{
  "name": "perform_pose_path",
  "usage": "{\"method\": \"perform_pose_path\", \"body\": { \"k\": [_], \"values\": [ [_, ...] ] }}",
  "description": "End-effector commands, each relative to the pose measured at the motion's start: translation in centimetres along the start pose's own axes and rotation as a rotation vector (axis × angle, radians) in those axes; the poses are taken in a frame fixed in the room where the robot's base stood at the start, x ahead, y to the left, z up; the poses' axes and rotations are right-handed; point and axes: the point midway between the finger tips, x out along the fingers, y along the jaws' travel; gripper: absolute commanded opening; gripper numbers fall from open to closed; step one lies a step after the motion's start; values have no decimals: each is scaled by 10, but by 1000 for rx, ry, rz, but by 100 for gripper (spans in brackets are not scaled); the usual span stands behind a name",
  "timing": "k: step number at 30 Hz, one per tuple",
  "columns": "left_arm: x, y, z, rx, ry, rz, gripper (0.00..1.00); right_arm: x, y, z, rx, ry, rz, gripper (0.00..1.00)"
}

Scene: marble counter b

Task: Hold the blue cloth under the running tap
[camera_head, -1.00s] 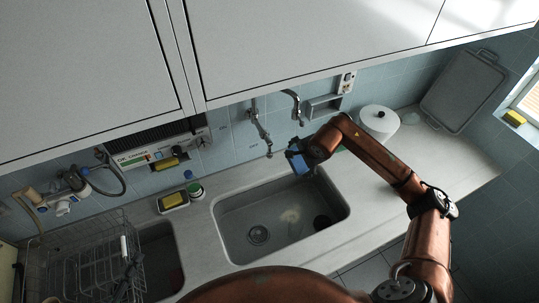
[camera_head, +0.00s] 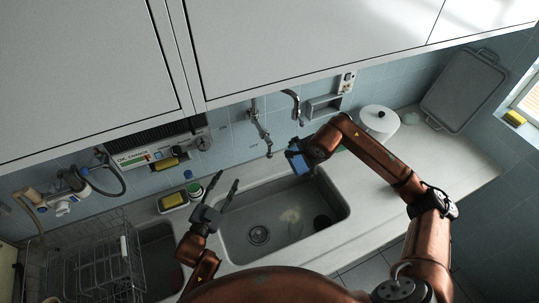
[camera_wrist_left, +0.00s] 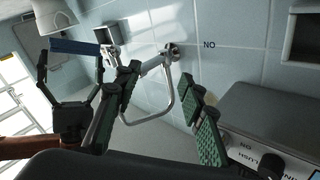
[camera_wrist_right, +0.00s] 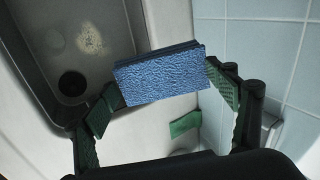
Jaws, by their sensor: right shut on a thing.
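My right gripper (camera_head: 304,154) is shut on the folded blue cloth (camera_head: 298,163), above the sink's back right edge. In the right wrist view the cloth (camera_wrist_right: 160,76) lies between both fingers; it also shows in the left wrist view (camera_wrist_left: 75,47). The wall tap (camera_head: 258,126) hangs behind the sink, to the left of the cloth; a second curved pipe (camera_head: 294,98) is at its right. I see no water stream. My left gripper (camera_head: 228,177) is open and empty over the sink's left back part. In the left wrist view the tap (camera_wrist_left: 160,108) shows between its spread fingers.
The sink basin (camera_head: 232,222) has a drain and a pale patch. A yellow sponge in a dish (camera_head: 173,201) and a green-lidded jar (camera_head: 195,190) stand left of it. A wire rack (camera_head: 95,265) is at far left.

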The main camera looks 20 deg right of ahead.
Motion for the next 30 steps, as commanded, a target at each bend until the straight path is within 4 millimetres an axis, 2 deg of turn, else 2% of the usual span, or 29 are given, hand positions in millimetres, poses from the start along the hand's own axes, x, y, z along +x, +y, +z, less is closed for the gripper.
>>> {"method": "perform_pose_path", "body": {
  "k": [1,3,9,14,17,30],
  "values": [
    [15,15,-8,-40,9,33,37,0,0,0,0,0,0,60],
    [31,34,-14,-94,11,75,37,0,0,0,0,0,0,60],
    [54,68,-26,-177,9,152,37,0,0,0,0,0,0,60],
    [65,76,-28,-193,6,167,37,0,0,0,0,0,0,60],
    [78,78,-29,-194,8,166,37,0,0,0,0,0,0,60],
    [157,90,-30,-191,8,165,37,0,0,0,0,0,0,60]
  ]
}}
